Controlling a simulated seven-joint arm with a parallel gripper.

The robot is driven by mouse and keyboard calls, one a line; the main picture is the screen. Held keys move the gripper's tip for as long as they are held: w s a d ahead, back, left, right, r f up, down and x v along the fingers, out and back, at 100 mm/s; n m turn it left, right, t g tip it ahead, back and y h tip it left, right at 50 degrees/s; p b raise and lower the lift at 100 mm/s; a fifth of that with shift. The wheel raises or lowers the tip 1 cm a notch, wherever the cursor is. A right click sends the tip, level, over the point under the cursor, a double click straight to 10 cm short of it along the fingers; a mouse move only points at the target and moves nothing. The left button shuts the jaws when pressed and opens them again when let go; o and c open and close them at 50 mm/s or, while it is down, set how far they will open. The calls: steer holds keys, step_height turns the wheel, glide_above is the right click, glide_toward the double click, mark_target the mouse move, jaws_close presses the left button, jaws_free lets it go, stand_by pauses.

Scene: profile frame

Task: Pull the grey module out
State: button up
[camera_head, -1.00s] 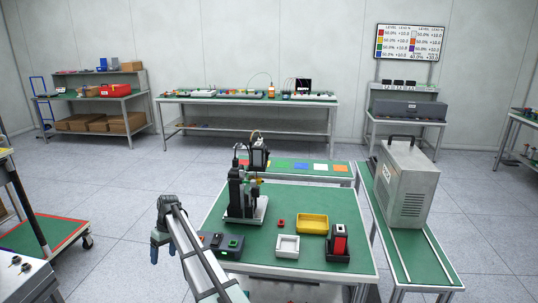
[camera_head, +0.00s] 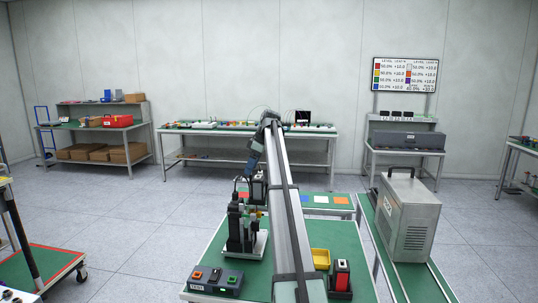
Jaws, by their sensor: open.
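A dark upright unit (camera_head: 238,228) stands on a pale base plate (camera_head: 260,246) on the green table, left of my arm. I cannot make out a separate grey module on it for certain at this size. My arm rises across the table and bends down at its far end. My gripper (camera_head: 243,184) is small at that end, above and beside the top of the dark unit. It is open. I cannot tell whether its fingers touch anything.
A control box (camera_head: 215,280) with coloured buttons sits at the table's front left. A yellow bin (camera_head: 320,258) and a black-and-red block (camera_head: 341,276) stand right of my arm. A large grey case (camera_head: 407,215) stands on the right bench. My arm hides the table's middle.

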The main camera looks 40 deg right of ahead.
mark_target(256, 177)
steer(key=s+d+r, duration=0.3)
steer(key=d+r, duration=0.2)
steer(key=d, duration=0.1)
steer(key=shift+n, duration=0.3)
steer(key=x, duration=1.4)
steer(key=shift+w+d+f, duration=0.1)
steer(key=shift+w+d, duration=0.15)
steer(key=shift+d, duration=0.15)
steer(key=shift+c, duration=0.2)
steer(key=c, duration=0.8)
steer(key=shift+r, duration=1.1)
steer(key=shift+r, duration=1.4)
